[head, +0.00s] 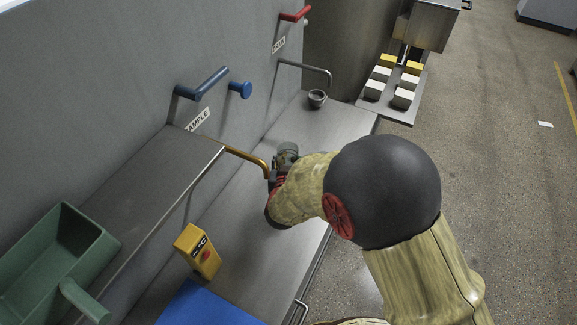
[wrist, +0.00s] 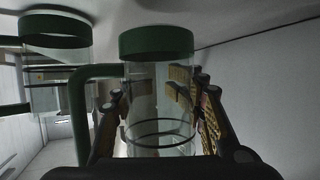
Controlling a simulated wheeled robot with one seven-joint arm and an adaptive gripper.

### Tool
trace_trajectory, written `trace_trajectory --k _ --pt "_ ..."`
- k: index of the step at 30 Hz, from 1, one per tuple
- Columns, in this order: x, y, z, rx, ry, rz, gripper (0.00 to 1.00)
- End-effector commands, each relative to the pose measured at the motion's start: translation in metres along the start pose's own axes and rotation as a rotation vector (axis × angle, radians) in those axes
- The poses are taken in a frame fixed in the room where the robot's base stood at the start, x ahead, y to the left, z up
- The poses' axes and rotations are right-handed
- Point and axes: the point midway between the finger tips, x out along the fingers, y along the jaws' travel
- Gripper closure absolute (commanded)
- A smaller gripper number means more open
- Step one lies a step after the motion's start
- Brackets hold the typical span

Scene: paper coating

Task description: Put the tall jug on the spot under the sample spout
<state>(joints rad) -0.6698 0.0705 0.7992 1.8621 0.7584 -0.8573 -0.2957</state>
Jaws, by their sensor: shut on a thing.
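A clear jug (wrist: 146,110) with a green rim and green handle stands between the fingers in the wrist view. My gripper (wrist: 158,88) is shut on it, one finger on each side. In the head view my gripper (head: 278,172) is at the tip of the brass sample spout (head: 246,157), over the steel counter. My arm and gripper hide most of the jug there. The spot under the spout is also hidden, so I cannot tell whether the jug touches the counter. The blue sample lever (head: 203,84) is on the wall above.
A yellow device (head: 197,251), a blue mat (head: 208,305) and a green scoop-like container (head: 58,262) are at the lower left. A small grey cup (head: 317,98) sits under the far spout (head: 307,70).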

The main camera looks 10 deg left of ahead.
Motion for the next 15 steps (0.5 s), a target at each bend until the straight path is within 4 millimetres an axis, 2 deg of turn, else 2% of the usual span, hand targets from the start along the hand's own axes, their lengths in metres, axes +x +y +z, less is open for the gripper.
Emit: trace_trajectory --k 1,4,15 --pt "0.004 0.000 0.012 -0.002 -0.002 0.000 0.95" --pt "0.009 0.000 0.023 0.000 -0.002 0.000 0.95" --pt "0.010 0.000 0.025 0.000 -0.001 0.000 0.95"
